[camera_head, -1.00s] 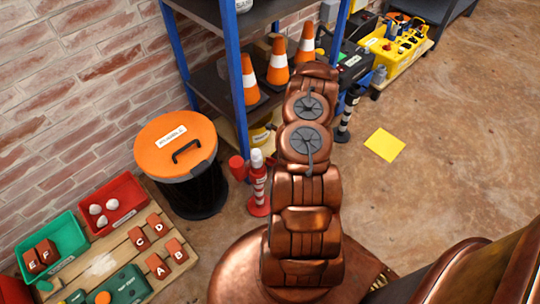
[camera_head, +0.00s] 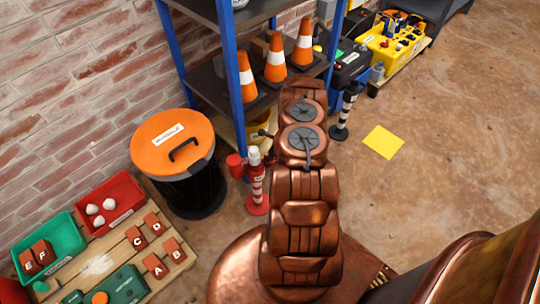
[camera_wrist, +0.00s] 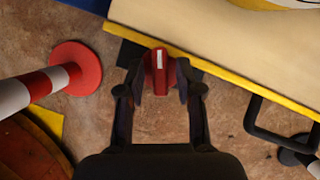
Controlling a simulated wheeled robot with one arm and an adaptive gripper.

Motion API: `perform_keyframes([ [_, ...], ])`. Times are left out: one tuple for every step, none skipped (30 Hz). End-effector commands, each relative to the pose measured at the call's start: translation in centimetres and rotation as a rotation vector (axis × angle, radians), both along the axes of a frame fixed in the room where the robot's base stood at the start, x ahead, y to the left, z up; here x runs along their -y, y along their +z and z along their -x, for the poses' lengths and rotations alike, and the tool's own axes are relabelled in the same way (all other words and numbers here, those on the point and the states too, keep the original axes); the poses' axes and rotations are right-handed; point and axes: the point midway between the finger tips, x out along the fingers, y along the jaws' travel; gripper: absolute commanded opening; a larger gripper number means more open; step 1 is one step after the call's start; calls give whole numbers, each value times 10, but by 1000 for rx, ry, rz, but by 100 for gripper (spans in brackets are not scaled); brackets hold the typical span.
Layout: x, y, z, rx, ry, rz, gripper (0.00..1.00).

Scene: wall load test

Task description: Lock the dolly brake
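In the wrist view a red lever (camera_wrist: 158,75) with a white stripe sticks out at the yellow-trimmed edge of a tan board (camera_wrist: 215,38), which looks like the dolly. My gripper (camera_wrist: 160,80) has one black finger on each side of the lever. The fingers are close to its sides, but I cannot tell whether they touch it. Dark pieces lie beside the lever, partly behind the fingers. In the head view my copper arm hides the lever and most of my gripper. A bit of yellow (camera_head: 258,132) shows left of the arm under the blue shelf.
A red-and-white post on a red base (camera_wrist: 76,68) stands left of my gripper. A black bar handle (camera_wrist: 280,128) is at the right. In the head view are an orange-lidded bin (camera_head: 172,145), traffic cones (camera_head: 275,58) and a yellow floor patch (camera_head: 383,141). The floor at right is clear.

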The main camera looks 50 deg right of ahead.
Motion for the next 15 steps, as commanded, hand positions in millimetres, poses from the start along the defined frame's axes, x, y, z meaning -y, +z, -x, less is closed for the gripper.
perform_keyframes([
  [0, 0, 0, 0, 0, 0, 27],
  [0, 0, 0, 0, 0, 0, 24],
  [0, 0, 0, 0, 0, 0, 20],
  [0, 0, 0, 0, 0, 0, 17],
  [0, 0, 0, 0, 0, 0, 14],
  [0, 0, 0, 0, 0, 0, 9],
  [0, 0, 0, 0, 0, 0, 6],
  [0, 0, 0, 0, 0, 0, 3],
  [0, 0, 0, 0, 0, 0, 0],
  [0, 0, 0, 0, 0, 0, 0],
  [0, 0, 0, 0, 0, 0, 0],
  [0, 0, 0, 0, 0, 0, 0],
  [0, 0, 0, 0, 0, 0, 0],
  [0, 0, 0, 0, 0, 0, 0],
  [0, 0, 0, 0, 0, -1, 0],
])
